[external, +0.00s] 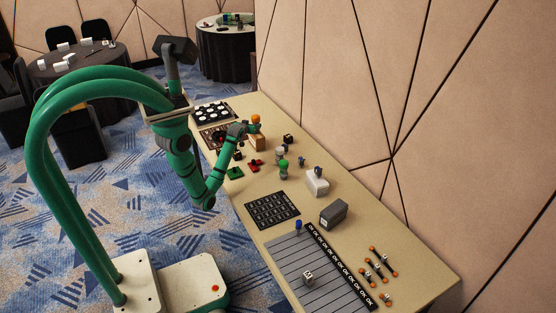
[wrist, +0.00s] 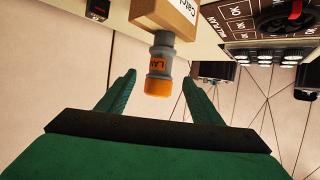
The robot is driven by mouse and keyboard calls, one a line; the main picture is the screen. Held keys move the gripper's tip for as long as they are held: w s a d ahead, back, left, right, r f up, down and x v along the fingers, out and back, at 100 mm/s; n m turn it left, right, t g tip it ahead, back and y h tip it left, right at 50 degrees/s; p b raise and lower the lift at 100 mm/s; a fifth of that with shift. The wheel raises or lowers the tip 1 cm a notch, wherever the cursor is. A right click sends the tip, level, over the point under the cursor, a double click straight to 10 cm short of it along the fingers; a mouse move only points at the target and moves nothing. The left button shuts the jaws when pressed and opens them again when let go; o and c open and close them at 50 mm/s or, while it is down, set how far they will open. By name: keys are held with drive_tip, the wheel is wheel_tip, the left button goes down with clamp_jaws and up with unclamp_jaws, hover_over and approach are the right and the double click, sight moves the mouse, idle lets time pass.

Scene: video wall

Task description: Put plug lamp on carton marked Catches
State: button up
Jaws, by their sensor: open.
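The plug lamp (wrist: 159,72), with a grey body, an orange cap and a partly readable orange label, stands on the brown carton (wrist: 172,14), whose label starts "Catch". The wrist view is upside down, so the lamp hangs below the carton there. In the external view the orange lamp (external: 256,119) is upright on top of the carton (external: 258,142). My gripper (wrist: 159,80) is open, a fingertip on each side of the lamp in the picture, with gaps and nothing held. In the external view my gripper (external: 248,127) is close beside the lamp.
A small black box (external: 288,139) stands right of the carton. A dark board with white discs (external: 213,112) lies at the far end. Green and red pieces (external: 255,165), a white box (external: 317,182) and a grey box (external: 333,213) are nearer. The wall runs along the table's right side.

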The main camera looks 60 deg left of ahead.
drive_tip(key=s+d+f+m+t+h, duration=0.1)
drive_tip(key=s+d+f+m, duration=0.1)
drive_tip(key=d, duration=0.6)
drive_tip(key=s+d+f+m+t+h, duration=0.1)
drive_tip(key=s+d+f+m+h, duration=0.1)
drive_tip(key=s+d+f, duration=0.3)
drive_tip(key=s+d+f+m+t+h, duration=0.1)
drive_tip(key=s+d+f, duration=0.3)
drive_tip(key=d, duration=0.8)
drive_tip(key=shift+s+m+t+h, duration=0.4)
drive_tip(key=shift+s+m+h, duration=0.1)
drive_tip(key=shift+s, duration=0.65)
drive_tip(key=s+d+h, duration=0.1)
drive_tip(key=s+d, duration=0.1)
drive_tip(key=s, duration=0.1)
drive_tip(key=s+d+m, duration=0.1)
drive_tip(key=s+d, duration=0.2)
drive_tip(key=s+d+t+h, duration=0.1)
drive_tip(key=s+d, duration=0.2)
drive_tip(key=shift+s+d+f+m+h, duration=0.1)
drive_tip(key=shift+s+f+m+h, duration=0.05)
drive_tip(key=shift+s+m+h, duration=0.2)
drive_tip(key=s+d+r+h, duration=0.1)
drive_tip(key=s+d+r, duration=0.1)
drive_tip(key=s, duration=0.3)
drive_tip(key=s+d+r+m+t+h, duration=0.1)
drive_tip(key=s+d+r, duration=0.1)
drive_tip(key=s, duration=0.3)
drive_tip(key=shift+d, duration=0.3)
